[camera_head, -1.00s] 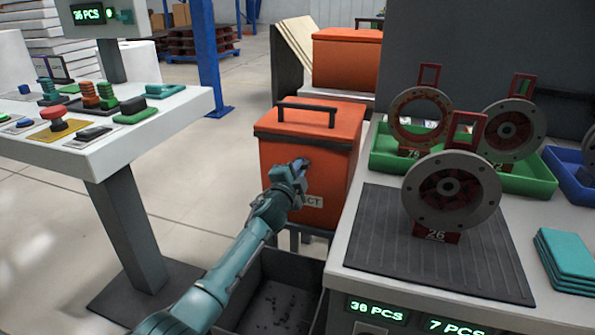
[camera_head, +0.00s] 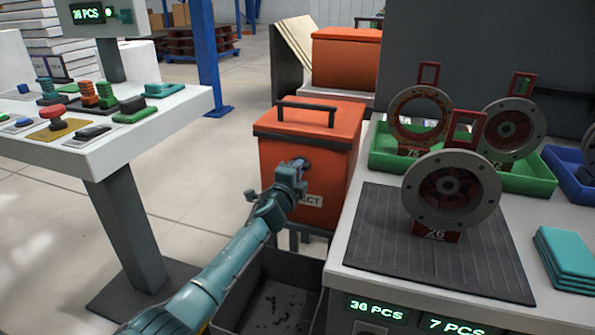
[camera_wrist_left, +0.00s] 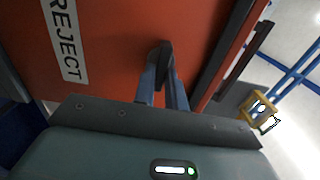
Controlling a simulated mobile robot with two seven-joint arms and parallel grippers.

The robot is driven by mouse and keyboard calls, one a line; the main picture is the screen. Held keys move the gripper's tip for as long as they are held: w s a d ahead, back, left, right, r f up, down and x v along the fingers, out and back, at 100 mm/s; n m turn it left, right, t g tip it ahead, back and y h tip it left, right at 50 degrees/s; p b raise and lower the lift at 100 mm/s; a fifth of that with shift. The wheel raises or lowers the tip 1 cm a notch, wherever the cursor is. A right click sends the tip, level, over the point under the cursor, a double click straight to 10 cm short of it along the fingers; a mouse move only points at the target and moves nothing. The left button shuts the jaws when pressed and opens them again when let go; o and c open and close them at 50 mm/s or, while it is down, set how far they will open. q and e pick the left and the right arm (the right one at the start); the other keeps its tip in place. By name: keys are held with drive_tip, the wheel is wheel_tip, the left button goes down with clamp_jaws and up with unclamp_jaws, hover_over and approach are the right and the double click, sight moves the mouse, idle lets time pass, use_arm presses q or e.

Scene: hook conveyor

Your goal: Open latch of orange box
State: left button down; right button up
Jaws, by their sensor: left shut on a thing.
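The orange box (camera_head: 278,159) stands left of the workbench, its lid shut, with a dark handle (camera_head: 306,108) on top. Its front carries a REJECT label, plain in the left wrist view (camera_wrist_left: 65,42). A dark latch (camera_wrist_left: 165,58) sits on the box's front, below the lid's rim. My left gripper (camera_head: 298,164) is at the front of the box; in the left wrist view its two fingers (camera_wrist_left: 164,85) are shut on the latch, one on each side. The hand hides the latch in the head view. My right gripper is not in view.
A dark open bin (camera_head: 262,300) is below the box. The workbench (camera_head: 350,250) with ring-shaped parts (camera_head: 452,190) and green trays (camera_head: 530,178) is close on the right. A control panel table (camera_head: 150,125) stands at left, with clear floor between.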

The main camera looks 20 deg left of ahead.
use_arm(q)
drive_tip(key=c, duration=1.4)
unclamp_jaws()
drive_tip(key=shift+c, duration=0.2)
